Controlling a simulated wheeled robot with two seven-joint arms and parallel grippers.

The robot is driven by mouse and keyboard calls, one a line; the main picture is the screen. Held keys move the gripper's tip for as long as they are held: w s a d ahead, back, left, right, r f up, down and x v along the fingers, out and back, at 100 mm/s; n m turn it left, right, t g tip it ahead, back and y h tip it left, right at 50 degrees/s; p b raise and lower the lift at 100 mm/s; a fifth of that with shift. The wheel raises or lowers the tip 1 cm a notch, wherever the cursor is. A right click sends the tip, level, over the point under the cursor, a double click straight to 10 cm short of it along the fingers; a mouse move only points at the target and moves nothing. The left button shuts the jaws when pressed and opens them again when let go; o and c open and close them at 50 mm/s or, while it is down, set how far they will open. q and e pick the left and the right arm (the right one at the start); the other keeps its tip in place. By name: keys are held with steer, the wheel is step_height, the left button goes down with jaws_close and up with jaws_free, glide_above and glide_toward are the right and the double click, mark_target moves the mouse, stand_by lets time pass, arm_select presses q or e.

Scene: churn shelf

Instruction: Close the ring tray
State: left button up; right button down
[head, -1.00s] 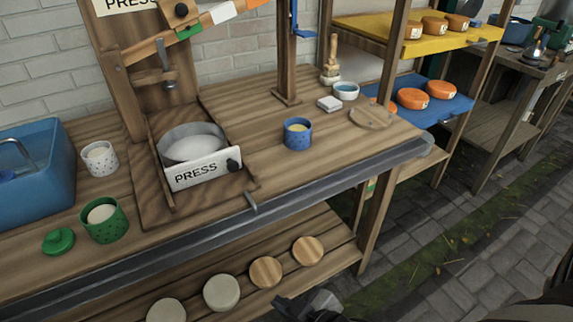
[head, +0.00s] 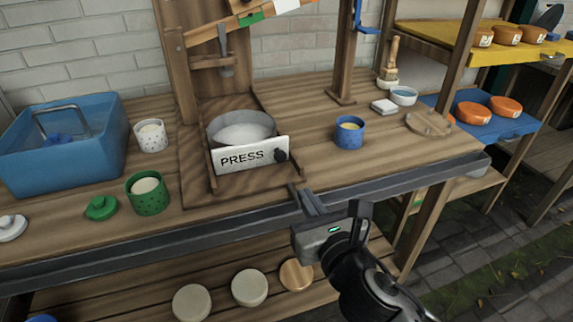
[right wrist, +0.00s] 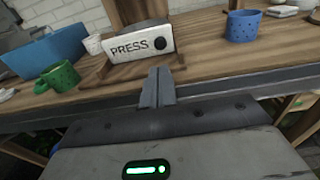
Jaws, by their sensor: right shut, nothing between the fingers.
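The ring tray shows a white front plate marked PRESS (head: 245,157) with a black knob (head: 281,156) at its right end. Behind the plate a metal ring (head: 213,130) holds a pale round mass, in front of the wooden press post. The plate also shows in the right wrist view (right wrist: 140,45). My right gripper (head: 313,200) is shut and empty, at the bench's front edge, below and right of the plate and apart from it. In the right wrist view its fingers (right wrist: 157,88) lie together, pointing toward the plate. My left gripper is not in view.
A blue cup (head: 349,132) stands to the right. The bench's dark front rail (head: 200,232) runs below the tray.

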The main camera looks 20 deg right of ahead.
mark_target(282, 157)
steer(key=w, duration=1.1)
steer(key=shift+w+a+f, duration=0.25)
steer(key=shift+f, duration=0.1)
steer(key=shift+w, duration=0.1)
